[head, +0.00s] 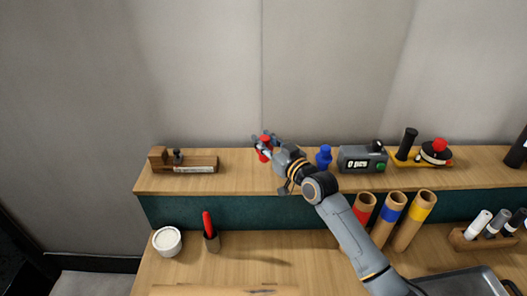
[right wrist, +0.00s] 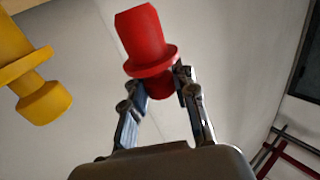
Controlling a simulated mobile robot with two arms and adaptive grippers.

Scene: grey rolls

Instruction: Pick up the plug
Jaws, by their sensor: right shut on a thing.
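My right gripper (head: 266,142) is at the raised wooden shelf, its arm coming in from the lower right. It is shut on a red plug (head: 264,155). In the right wrist view, the fingertips (right wrist: 162,80) close around the narrow end of the red plug (right wrist: 147,40), below its flange. I cannot tell whether the red plug touches the shelf. A yellow plug (right wrist: 35,80) shows at the left of the right wrist view, apart from the fingers. A blue plug (head: 324,157) stands on the shelf right of my right gripper. My left gripper is not in view.
On the shelf (head: 240,183) are a wooden block tool (head: 185,162) at left, a grey counter box (head: 362,158) and a yellow-based stand (head: 420,157) at right.

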